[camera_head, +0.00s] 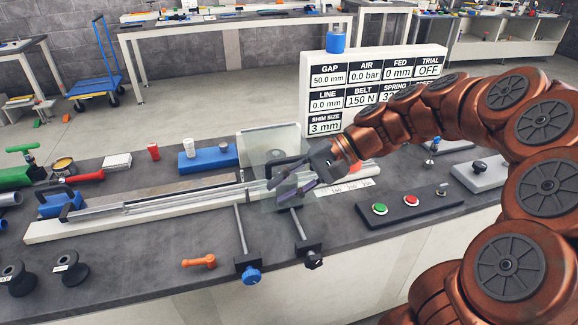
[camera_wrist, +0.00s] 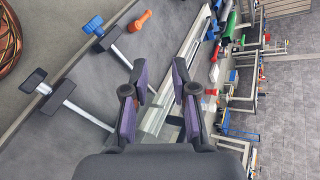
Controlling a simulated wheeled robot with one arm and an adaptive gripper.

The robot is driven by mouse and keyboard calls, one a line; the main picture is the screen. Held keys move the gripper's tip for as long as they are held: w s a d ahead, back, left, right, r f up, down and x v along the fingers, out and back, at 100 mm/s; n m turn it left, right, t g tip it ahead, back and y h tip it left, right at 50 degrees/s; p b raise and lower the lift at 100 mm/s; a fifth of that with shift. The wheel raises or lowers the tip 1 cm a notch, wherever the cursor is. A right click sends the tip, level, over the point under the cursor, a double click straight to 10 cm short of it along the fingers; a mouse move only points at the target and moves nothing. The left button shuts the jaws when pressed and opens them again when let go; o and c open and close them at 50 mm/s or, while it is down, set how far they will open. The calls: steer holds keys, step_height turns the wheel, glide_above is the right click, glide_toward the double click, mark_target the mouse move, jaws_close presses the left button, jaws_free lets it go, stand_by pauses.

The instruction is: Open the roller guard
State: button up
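The roller guard (camera_head: 258,194) is a clear panel standing over the middle of the long strip feed rack (camera_head: 75,230). My gripper (camera_head: 287,182) is at the guard's right side in the head view, and the see-through panel overlaps it there. Whether they touch I cannot tell. In the wrist view my gripper's two purple-padded fingers (camera_wrist: 160,72) are apart, with only bench and rack showing between the tips.
Two rods with a blue knob (camera_head: 251,275) and a black knob (camera_head: 313,259) stick out in front. A button panel (camera_head: 408,207) is to the right, and a settings board (camera_head: 345,88) stands behind.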

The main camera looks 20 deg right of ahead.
mark_target(289, 161)
steer(key=w+d+m+t+y, duration=0.1)
steer(key=w+d, duration=0.1)
steer(key=d, duration=0.1)
steer(key=w+d+m+t+b, duration=0.1)
steer(key=w+d+m+t, duration=0.1)
steer(key=w+d, duration=0.1)
steer(key=w+d+m+t+y, duration=0.1)
steer(key=w+d, duration=0.2)
steer(key=d, duration=0.2)
steer(key=shift+w+d+f+t+y, duration=0.2)
steer(key=shift+t+y, duration=0.1)
steer(key=shift+t, duration=0.1)
steer(key=shift+p+x, duration=0.45)
steer(key=shift+x, duration=3.5)
jaws_close()
